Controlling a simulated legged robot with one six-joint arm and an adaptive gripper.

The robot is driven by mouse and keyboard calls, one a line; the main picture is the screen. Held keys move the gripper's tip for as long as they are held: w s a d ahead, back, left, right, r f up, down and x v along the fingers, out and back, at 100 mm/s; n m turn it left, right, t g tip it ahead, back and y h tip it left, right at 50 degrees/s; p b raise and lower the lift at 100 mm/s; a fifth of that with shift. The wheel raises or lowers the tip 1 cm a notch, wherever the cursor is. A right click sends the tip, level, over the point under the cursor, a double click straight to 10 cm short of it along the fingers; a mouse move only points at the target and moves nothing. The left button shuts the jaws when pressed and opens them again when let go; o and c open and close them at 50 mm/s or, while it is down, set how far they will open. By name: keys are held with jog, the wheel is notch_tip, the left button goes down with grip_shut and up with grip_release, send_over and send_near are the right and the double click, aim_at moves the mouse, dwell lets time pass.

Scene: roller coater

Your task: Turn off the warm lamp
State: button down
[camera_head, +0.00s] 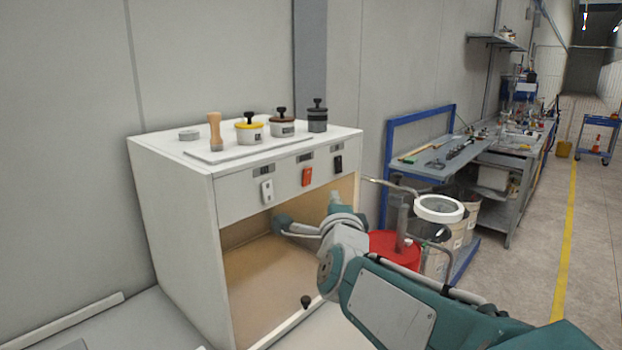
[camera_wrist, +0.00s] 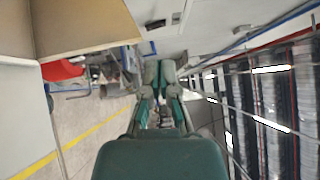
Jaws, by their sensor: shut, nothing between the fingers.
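A white cabinet (camera_head: 172,205) has three switches on its front panel: white (camera_head: 267,191), red (camera_head: 306,177) and black (camera_head: 338,164). Small dark labels sit above them, too small to read. The cabinet's open bay (camera_head: 250,262) has a warm beige tone; no lamp itself is visible. My gripper (camera_wrist: 159,72) is shut and empty in the wrist view. In that view a dark switch (camera_wrist: 155,24) shows on the panel beyond the fingertips, apart from them. In the head view my arm reaches in front of the bay, below the switches; its fingertips are hard to make out.
Pots, including a yellow-rimmed pot (camera_head: 249,129), and a wooden-handled tool (camera_head: 214,130) stand on the cabinet top. A small black knob (camera_head: 305,301) is at the bay's lower edge. A red container (camera_head: 394,248) and white buckets (camera_head: 439,209) stand right of the cabinet, near a workbench (camera_head: 437,160).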

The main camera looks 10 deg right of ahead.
aim_at(311, 172)
jog(key=shift+w+a+r, duration=0.15)
jog(key=shift+w+a, duration=0.15)
jog(key=shift+w, duration=1.3)
jog(key=shift+w+a+r, duration=0.15)
jog(key=shift+w+a, duration=0.1)
jog(key=shift+w, duration=1.3)
jog(key=shift+w+a+r, duration=0.15)
jog(key=shift+w+a, duration=0.15)
jog(key=shift+w, duration=1.3)
jog(key=shift+w+a+r, duration=0.15)
jog(key=shift+w+a, duration=0.05)
jog(key=shift+a, duration=0.05)
jog(key=shift+s, duration=0.1)
